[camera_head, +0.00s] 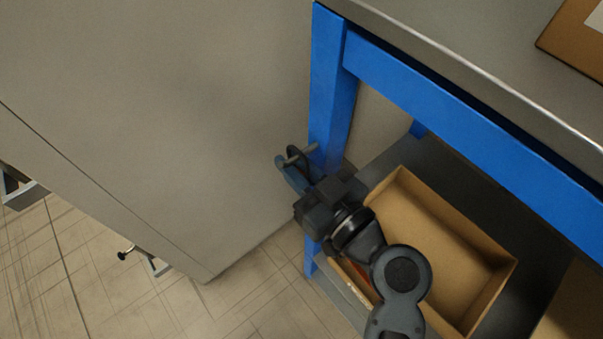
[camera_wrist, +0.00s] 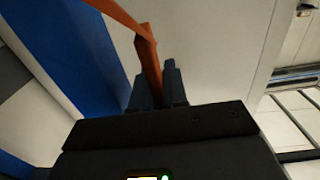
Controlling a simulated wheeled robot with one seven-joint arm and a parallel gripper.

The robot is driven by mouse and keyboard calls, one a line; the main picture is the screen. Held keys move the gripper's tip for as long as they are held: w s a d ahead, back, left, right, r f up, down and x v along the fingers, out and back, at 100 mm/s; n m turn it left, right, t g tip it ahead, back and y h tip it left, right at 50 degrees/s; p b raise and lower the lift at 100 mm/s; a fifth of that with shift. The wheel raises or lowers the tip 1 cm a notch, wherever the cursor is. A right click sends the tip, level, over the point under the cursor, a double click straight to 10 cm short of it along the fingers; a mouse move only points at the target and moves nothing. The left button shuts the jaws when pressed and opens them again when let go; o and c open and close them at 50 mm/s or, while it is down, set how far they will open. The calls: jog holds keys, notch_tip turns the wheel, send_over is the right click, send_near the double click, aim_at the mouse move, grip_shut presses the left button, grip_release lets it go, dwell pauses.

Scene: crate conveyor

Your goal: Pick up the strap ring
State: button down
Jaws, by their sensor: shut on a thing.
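In the wrist view, an orange-brown strap (camera_wrist: 149,55), taken to be the strap ring, runs between the two fingers of my gripper (camera_wrist: 155,76). The gripper is shut on it. The strap reaches past the fingertips and bends off to the upper left; its full loop is not in view. In the head view, my gripper (camera_head: 294,172) is beside the blue table leg, and I cannot make out the strap clearly between its fingers there.
The blue table leg (camera_head: 329,85) stands close to my gripper. An open cardboard box (camera_head: 450,212) sits on the lower shelf under my arm. Another brown box (camera_head: 577,35) lies on the tabletop (camera_head: 460,30). Tiled floor (camera_head: 110,270) shows at lower left.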

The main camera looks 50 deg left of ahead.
jog(key=shift+r, duration=0.1)
jog(key=shift+r, duration=0.5)
jog(key=s+b, duration=0.3)
jog(key=s, duration=1.4)
notch_tip(320, 180, up, 8)
jog(key=w+p, duration=0.1)
jog(key=p, duration=0.4)
jog(key=shift+w+r, duration=0.25)
jog(key=shift+d, duration=0.1)
